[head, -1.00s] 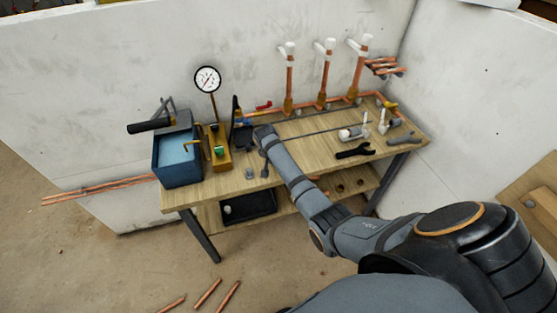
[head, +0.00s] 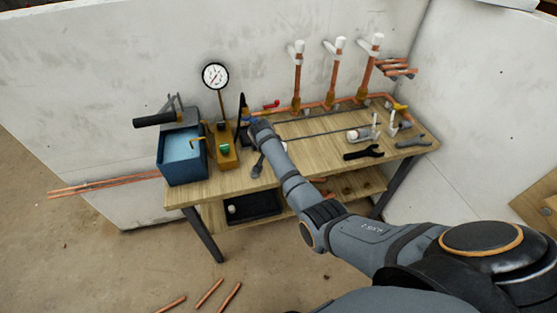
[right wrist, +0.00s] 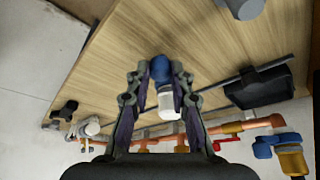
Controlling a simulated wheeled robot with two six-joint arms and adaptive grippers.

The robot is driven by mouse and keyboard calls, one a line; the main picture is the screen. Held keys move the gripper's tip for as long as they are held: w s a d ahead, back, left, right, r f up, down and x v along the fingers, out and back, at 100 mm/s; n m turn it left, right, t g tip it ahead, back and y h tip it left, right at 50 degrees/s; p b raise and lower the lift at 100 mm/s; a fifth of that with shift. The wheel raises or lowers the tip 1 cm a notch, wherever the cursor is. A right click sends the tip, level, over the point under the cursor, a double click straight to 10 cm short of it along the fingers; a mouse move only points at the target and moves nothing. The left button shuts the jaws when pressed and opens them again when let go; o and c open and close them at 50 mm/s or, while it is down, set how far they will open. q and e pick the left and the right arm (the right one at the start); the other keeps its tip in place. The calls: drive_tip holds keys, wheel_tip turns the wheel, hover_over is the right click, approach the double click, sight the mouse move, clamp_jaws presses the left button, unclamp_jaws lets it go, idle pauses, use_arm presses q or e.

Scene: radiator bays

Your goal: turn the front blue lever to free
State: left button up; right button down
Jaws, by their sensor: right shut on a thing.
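In the right wrist view my right gripper (right wrist: 160,76) is shut on a blue piece (right wrist: 159,68) with a white cylinder (right wrist: 167,103) below it. I cannot tell whether this piece is the front blue lever. Another blue lever (right wrist: 275,144) sits on a brass valve (right wrist: 292,161) at the lower right, apart from the fingers. In the head view a bit of blue (head: 248,119) shows beside the end of my right arm, near the back of the bench. The arm hides most of the gripper there. My left gripper is not in view.
A gauge (head: 215,76), a blue tank (head: 181,158) and a brass block with a green knob (head: 224,150) stand left of my arm. A red lever (head: 271,104) and upright copper pipes (head: 330,80) are behind.

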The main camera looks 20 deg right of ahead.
drive_tip(key=shift+r, duration=0.1)
drive_tip(key=c, duration=1.2)
unclamp_jaws()
drive_tip(key=v, duration=1.2)
